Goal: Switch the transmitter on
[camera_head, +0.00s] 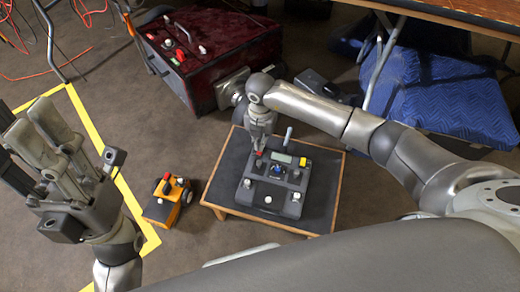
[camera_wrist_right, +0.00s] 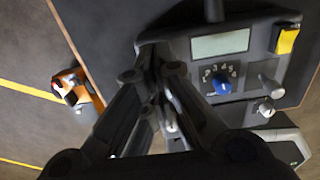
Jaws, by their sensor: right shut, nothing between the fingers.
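The transmitter (camera_head: 294,205) is a dark grey box with a small display, a blue knob, a yellow part and several levers, lying on a low table. The wrist view shows its display (camera_wrist_right: 220,43), blue knob (camera_wrist_right: 221,84) and yellow part (camera_wrist_right: 286,40). My right gripper (camera_head: 258,151) is shut and empty, pointing down at the transmitter's far left corner, close to a small red part. In the wrist view its fingertips (camera_wrist_right: 158,52) hide that corner, so I cannot tell whether they touch it. My left gripper (camera_head: 32,116) is open and empty at the far left.
The low table (camera_head: 222,186) has a dark top and wooden edge. A small orange device (camera_head: 160,208) with a red part stands on the floor to its left. Behind are a dark red machine (camera_head: 215,40) and a blue padded cover (camera_head: 440,95). Yellow tape marks the floor at left.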

